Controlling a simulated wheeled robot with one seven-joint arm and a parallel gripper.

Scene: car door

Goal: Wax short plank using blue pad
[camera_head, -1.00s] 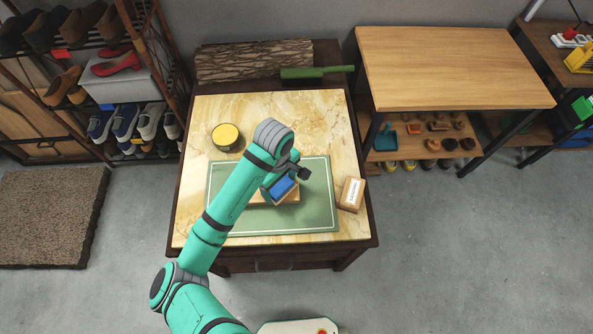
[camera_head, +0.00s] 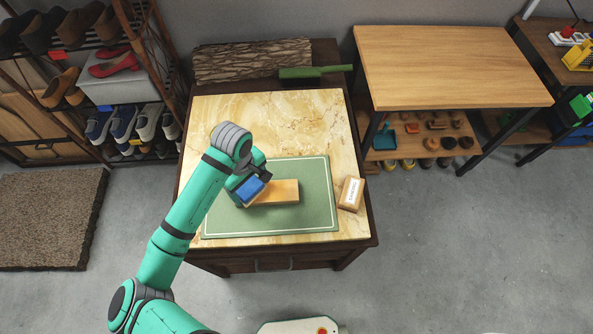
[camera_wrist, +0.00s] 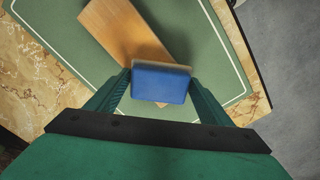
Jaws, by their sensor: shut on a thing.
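The short plank (camera_head: 280,192) lies flat on the green mat (camera_head: 312,217) on the marble-topped table. It also shows in the wrist view (camera_wrist: 122,32), running up and left from the pad. The blue pad (camera_head: 249,188) is between my gripper's fingers, over the plank's left end. In the wrist view, my gripper (camera_wrist: 160,82) is shut on the blue pad (camera_wrist: 160,82), which covers part of the plank's end. I cannot tell for sure whether the pad touches the plank.
A labelled wooden block (camera_head: 351,193) stands at the mat's right edge. A wooden bench (camera_head: 450,67) stands right, a shoe rack (camera_head: 112,80) left.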

